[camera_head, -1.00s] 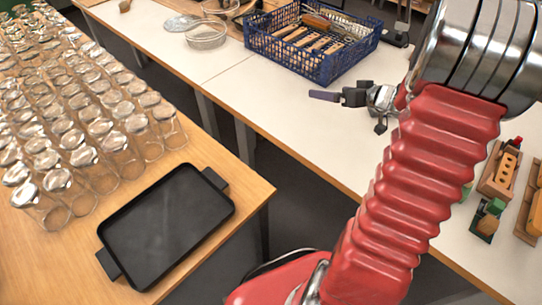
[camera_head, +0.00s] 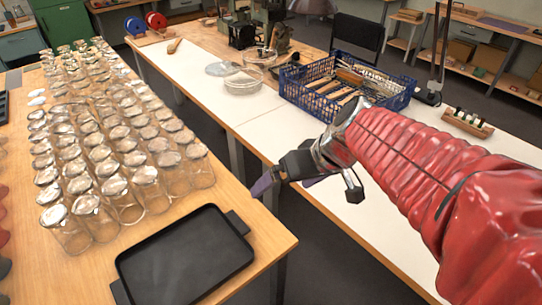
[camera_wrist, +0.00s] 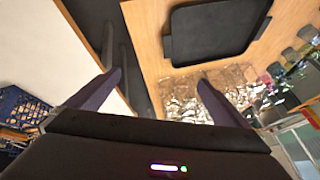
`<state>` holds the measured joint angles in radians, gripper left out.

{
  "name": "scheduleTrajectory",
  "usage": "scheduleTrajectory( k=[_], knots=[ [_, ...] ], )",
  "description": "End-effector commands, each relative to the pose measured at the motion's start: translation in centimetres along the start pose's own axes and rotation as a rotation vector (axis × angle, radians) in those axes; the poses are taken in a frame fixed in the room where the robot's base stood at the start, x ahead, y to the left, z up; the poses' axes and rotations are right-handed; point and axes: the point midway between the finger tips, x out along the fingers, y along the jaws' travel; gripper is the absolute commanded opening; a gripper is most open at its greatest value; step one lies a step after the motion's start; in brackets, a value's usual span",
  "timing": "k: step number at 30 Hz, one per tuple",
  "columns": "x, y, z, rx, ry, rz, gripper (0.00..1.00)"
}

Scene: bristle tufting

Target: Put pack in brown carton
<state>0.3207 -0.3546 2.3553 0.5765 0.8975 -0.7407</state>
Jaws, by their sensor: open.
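My gripper (camera_head: 284,186) is open and empty, over the gap between the wooden table and the white-topped bench in the head view. Its two dark purple fingers are spread apart in the wrist view (camera_wrist: 157,80). A black tray (camera_head: 185,262) lies empty on the wooden table, left of and below my gripper in the head view; the wrist view shows it (camera_wrist: 215,32) beyond the fingers. I cannot pick out the pack. Brownish boxes (camera_head: 461,50) stand on a far shelf, but I cannot tell whether one is the brown carton.
Many lidded glass jars (camera_head: 120,165) crowd the wooden table (camera_head: 222,190). A blue crate (camera_head: 318,104) of tools stands on the white bench (camera_head: 262,133). Clear glass dishes (camera_head: 242,84) sit left of it. A small wooden rack (camera_head: 467,122) stands at right.

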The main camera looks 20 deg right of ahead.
Motion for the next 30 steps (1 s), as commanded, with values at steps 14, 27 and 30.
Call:
scheduleTrajectory(
  k=[14,27,30],
  knots=[
    [-4.5,-3.3,6.3,0.01,0.001,0.26,1.0],
    [-5.5,-3.1,7.1,0.03,0.036,0.319,1.0],
    [-5.5,-3.1,7.1,0.03,0.036,0.319,1.0]
  ],
)
